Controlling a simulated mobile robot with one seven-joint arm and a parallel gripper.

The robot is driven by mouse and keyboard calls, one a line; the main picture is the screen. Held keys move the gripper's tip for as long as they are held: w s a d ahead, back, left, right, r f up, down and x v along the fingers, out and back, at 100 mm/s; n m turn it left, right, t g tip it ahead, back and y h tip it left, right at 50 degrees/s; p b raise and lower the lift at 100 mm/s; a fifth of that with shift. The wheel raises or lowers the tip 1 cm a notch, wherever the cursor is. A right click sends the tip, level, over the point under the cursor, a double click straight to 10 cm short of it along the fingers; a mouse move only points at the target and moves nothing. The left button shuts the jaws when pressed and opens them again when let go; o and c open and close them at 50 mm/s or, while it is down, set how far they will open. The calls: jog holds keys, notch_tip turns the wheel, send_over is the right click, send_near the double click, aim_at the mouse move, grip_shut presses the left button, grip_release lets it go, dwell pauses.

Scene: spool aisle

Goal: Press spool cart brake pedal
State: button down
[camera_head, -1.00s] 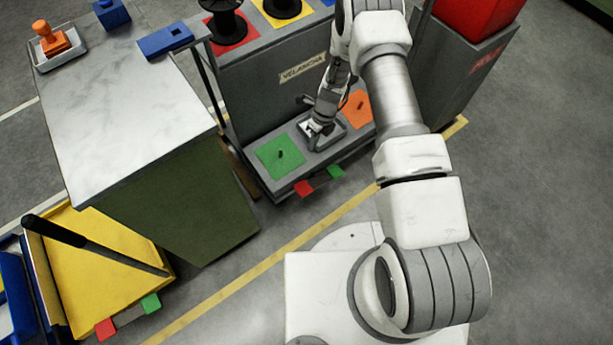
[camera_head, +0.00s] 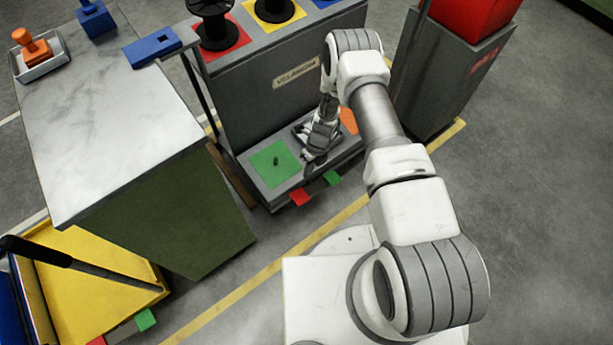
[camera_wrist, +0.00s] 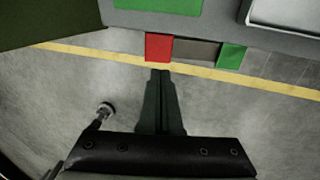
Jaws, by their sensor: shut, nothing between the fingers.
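The grey spool cart (camera_head: 255,95) stands at the upper middle of the head view. A red pedal (camera_head: 299,197) and a green pedal (camera_head: 332,178) stick out low from its front edge. In the wrist view the red pedal (camera_wrist: 159,48) is at top centre, and the green pedal (camera_wrist: 232,56) is to its right with a dark grey strip between them. My gripper (camera_head: 308,159) is shut and empty over the front of the cart's lower deck. In the wrist view its fingertips (camera_wrist: 160,73) appear just below the red pedal; contact cannot be told.
A marble-topped green bench (camera_head: 112,115) stands left of the cart. A yellow cart (camera_head: 85,260) with a dark handle is at lower left. A grey bin (camera_head: 450,80) with a red load stands right. The floor before the cart is clear, crossed by a yellow line.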

aim_at(300, 195)
jog(key=b+x, duration=0.4)
jog(key=x, duration=0.8)
